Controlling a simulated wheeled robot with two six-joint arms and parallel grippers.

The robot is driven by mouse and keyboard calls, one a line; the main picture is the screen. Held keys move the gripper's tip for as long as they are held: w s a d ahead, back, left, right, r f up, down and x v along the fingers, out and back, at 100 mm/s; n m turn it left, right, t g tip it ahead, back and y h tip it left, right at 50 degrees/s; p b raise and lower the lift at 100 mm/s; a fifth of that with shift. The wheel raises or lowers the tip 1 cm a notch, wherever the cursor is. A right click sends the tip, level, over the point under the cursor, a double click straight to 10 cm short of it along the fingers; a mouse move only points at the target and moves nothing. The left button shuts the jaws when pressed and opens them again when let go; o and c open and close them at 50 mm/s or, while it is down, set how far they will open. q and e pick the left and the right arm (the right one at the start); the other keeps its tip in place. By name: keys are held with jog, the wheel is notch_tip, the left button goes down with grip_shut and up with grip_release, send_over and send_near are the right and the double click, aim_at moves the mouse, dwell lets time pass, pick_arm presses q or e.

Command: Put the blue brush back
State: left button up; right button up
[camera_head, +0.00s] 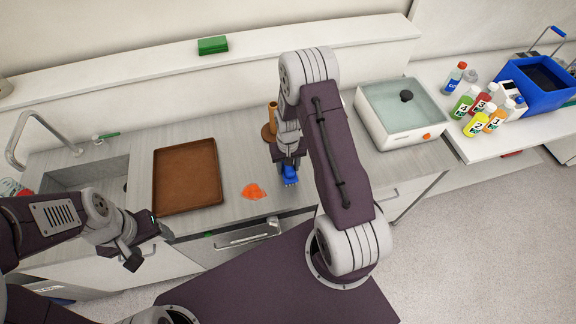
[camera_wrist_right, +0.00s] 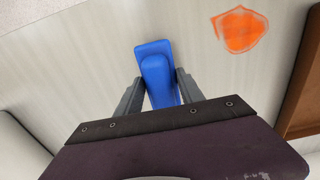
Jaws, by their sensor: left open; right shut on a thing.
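The blue brush (camera_head: 290,175) is at the counter's front part in the head view, under my right gripper (camera_head: 289,164). In the right wrist view the blue brush (camera_wrist_right: 157,75) lies between the two fingers of my right gripper (camera_wrist_right: 160,92), which is shut on it. Whether the brush touches the counter is hard to tell. My left gripper (camera_head: 148,244) is open and empty, low at the left, in front of the counter's edge.
An orange patch (camera_head: 253,191) lies on the counter (camera_head: 235,150) left of the brush, beside a brown tray (camera_head: 186,177). A wooden post (camera_head: 271,118) stands behind my right arm. A water bath (camera_head: 403,112) is at the right, with several bottles (camera_head: 478,123) beyond. The sink (camera_head: 85,178) is left.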

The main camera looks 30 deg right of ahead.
jog(key=shift+s+f, duration=0.1)
jog(key=shift+f, duration=0.05)
jog(key=o, duration=1.3)
